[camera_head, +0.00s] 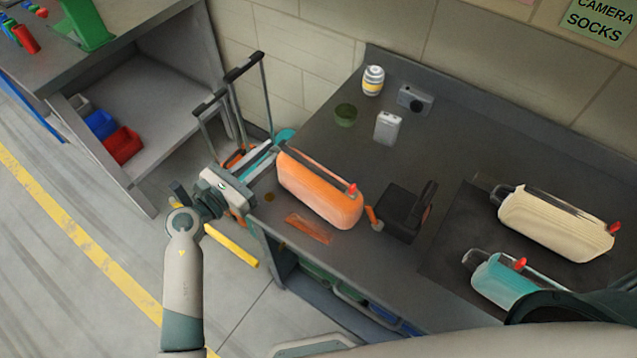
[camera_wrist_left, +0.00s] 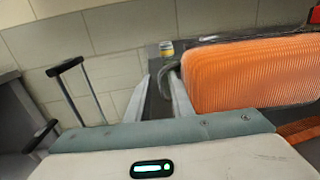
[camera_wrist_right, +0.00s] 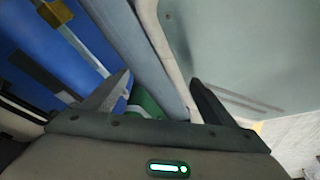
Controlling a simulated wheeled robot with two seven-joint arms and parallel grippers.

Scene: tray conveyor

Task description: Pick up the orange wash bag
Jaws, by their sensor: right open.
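The orange wash bag (camera_head: 318,190) lies on the dark grey table near its left end, with a red tab at its right end. It also shows in the left wrist view (camera_wrist_left: 255,72). My left gripper (camera_head: 262,165) is at the bag's left end; its fingers show in the left wrist view (camera_wrist_left: 163,85) with a narrow gap. A grey handle loop at the bag's end is by the fingertips; whether they grip it I cannot tell. My right gripper (camera_wrist_right: 160,78) is open and away from the bag, with blue and green things beyond its fingers.
A black box (camera_head: 400,212) stands just right of the bag. A cream bag (camera_head: 555,225) and a teal bag (camera_head: 505,280) lie on the right. A trolley handle (camera_head: 243,68) rises behind my left gripper.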

